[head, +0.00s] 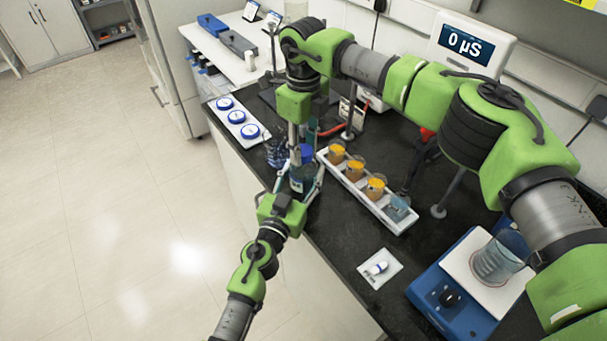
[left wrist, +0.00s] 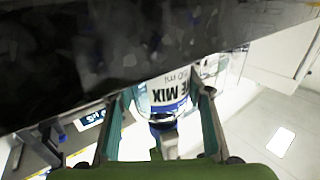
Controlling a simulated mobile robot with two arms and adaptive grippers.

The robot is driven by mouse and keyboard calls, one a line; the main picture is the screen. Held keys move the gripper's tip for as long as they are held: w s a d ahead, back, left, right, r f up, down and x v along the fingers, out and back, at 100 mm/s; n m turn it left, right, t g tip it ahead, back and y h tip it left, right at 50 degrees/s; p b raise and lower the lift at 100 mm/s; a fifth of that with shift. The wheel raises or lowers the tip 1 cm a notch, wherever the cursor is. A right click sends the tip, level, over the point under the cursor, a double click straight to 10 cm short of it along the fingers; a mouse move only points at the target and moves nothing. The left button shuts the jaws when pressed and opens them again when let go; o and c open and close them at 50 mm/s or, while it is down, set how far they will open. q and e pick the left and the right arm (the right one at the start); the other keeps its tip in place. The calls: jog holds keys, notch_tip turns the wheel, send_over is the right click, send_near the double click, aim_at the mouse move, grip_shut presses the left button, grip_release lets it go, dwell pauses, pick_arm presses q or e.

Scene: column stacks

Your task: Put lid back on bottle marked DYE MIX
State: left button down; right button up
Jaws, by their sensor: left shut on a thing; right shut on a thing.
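Whether the lid touches the bottle's neck cannot be told. The right fingertips are partly hidden.
A white rack (head: 354,190) with several beakers of orange and blue liquid stands close right of the bottle. A white tray (head: 237,121) with blue-lidded jars lies left. A white card (head: 380,268) and a blue stirrer (head: 455,300) with a beaker are nearer.

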jog(key=m, duration=0.5)
jog(key=shift+m, duration=0.4)
jog(key=m, duration=2)
jog(key=shift+m, duration=0.4)
jog(key=o, duration=1.3)
jog(key=shift+f, duration=0.1)
notch_tip(320, 180, up, 12)
